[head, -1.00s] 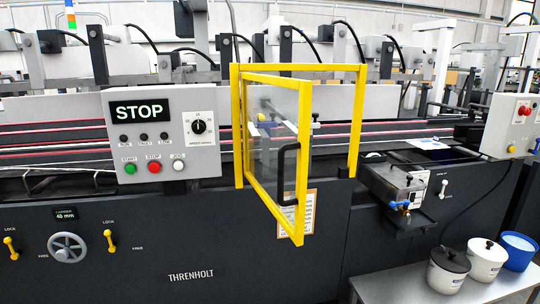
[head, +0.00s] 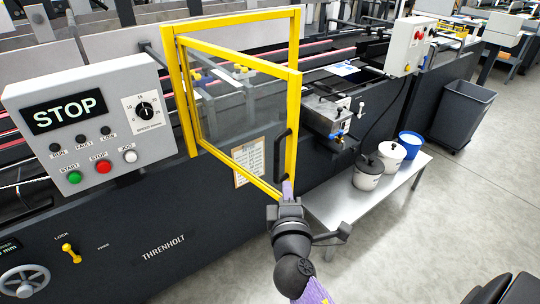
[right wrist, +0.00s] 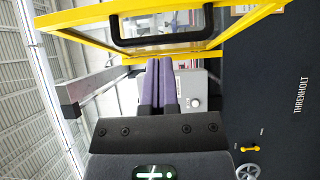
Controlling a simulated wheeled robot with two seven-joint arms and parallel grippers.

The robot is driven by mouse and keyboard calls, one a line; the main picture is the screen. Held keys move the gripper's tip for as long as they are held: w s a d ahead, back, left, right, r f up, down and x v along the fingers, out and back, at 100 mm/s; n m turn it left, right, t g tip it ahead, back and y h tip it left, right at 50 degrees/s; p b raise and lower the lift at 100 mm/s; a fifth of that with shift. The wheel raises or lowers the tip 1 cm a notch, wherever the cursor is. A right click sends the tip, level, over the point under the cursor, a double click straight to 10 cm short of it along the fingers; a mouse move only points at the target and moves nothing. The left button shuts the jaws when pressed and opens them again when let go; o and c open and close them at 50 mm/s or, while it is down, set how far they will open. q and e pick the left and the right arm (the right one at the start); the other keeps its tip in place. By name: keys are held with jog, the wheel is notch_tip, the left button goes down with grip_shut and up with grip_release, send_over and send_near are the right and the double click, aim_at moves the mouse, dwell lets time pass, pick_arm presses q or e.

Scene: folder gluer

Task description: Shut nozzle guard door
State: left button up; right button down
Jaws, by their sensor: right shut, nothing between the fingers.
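The nozzle guard door (head: 240,60) is a clear pane in a yellow frame, hinged at its left side and standing open, swung out from the yellow guard frame (head: 235,20) on the machine. Its black handle (head: 281,158) is near the free right edge. My right gripper (head: 288,186) is shut and empty, its purple fingertips by the door's lower free corner, just below the handle. In the right wrist view, the closed fingers (right wrist: 158,62) point toward the door, with the handle (right wrist: 157,42) beyond their tips; I cannot tell whether they touch the door. My left gripper is out of view.
A STOP control panel (head: 90,120) stands left of the guard. A nozzle unit (head: 328,112) is to the right. A low grey bench (head: 335,207) with lidded pots (head: 367,175) and a blue bucket (head: 411,145) stands near my right arm.

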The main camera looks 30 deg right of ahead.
aim_at(285, 151)
jog(key=x, duration=0.9)
jog(key=shift+d+f, duration=0.1)
jog(key=shift+d, duration=0.05)
jog(key=shift+d, duration=0.1)
